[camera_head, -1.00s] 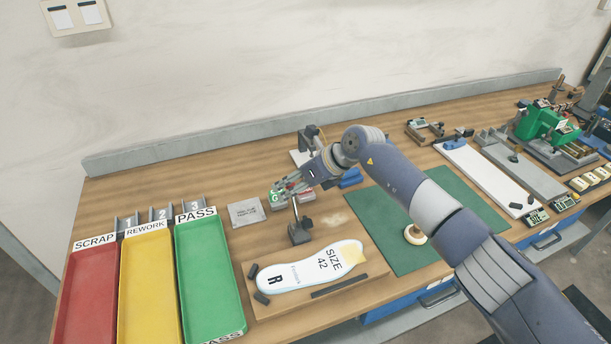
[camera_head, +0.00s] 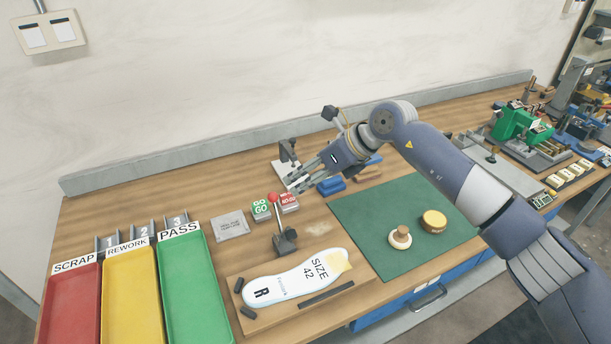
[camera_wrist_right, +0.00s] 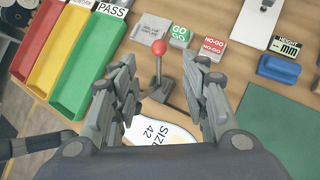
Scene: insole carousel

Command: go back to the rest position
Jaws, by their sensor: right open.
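My right gripper (camera_head: 294,181) is open and empty. It hangs above the bench near the red-knobbed lever (camera_head: 284,238), beside the GO block (camera_head: 261,210) and the NO-GO block (camera_head: 289,203). In the right wrist view its two fingers (camera_wrist_right: 162,95) are spread apart, with the red knob (camera_wrist_right: 159,47) showing between and beyond them. The white size 42 insole (camera_head: 298,277), marked R, lies on a wooden board (camera_head: 345,296) in front of the lever. My left gripper is not in view.
Red (camera_head: 72,310), yellow (camera_head: 130,300) and green (camera_head: 192,290) trays stand at the left. A green mat (camera_head: 375,215) holds a wooden-knobbed piece (camera_head: 400,238) and a round yellow piece (camera_head: 434,221). A grey plate (camera_head: 231,225) lies behind the insole board. Fixtures stand at the right.

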